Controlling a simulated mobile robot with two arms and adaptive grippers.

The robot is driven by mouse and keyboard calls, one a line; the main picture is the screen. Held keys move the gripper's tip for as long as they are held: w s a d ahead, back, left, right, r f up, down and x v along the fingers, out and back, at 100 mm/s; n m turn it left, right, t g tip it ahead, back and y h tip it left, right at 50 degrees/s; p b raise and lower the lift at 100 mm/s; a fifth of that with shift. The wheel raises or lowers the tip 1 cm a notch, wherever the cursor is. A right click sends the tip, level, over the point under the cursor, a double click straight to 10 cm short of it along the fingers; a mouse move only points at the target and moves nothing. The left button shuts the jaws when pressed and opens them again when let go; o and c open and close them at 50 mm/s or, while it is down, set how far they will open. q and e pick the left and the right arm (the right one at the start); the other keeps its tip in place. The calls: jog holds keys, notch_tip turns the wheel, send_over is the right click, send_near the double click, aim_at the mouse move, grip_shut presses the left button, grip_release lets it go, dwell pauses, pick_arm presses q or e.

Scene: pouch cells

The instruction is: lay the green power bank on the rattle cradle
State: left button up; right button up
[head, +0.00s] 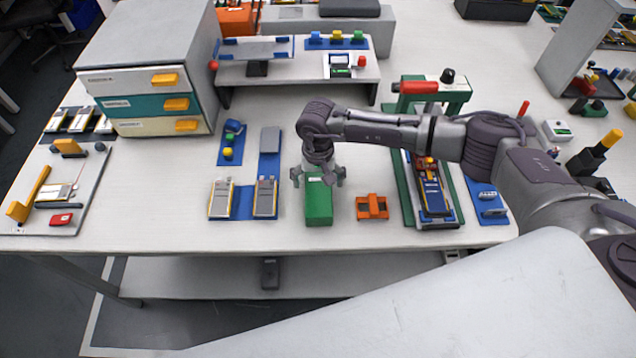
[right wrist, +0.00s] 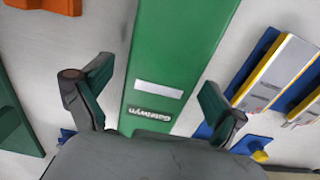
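The green power bank (head: 319,205) is a long green box on the front middle of the white table. In the right wrist view it shows as a green slab (right wrist: 180,40) with a white label and lettering. My right gripper (head: 318,177) is over its far part, pointing down. Its fingers (right wrist: 155,85) are spread, one on each side of the power bank, with gaps visible. No cradle is labelled; a plate with blue ends on a dark stand (head: 256,68), on the raised shelf at the back, may be the rattle cradle. My left gripper is out of view.
An orange holder (head: 372,207) lies right of the power bank. A blue mat (head: 243,205) with grey-yellow cells is on its left. A green press frame (head: 407,190) stands further right. A drawer cabinet (head: 150,60) stands left of the shelf (head: 290,75).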

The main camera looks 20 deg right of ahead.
jog(key=c, duration=1.5)
jog(key=shift+r, duration=0.15)
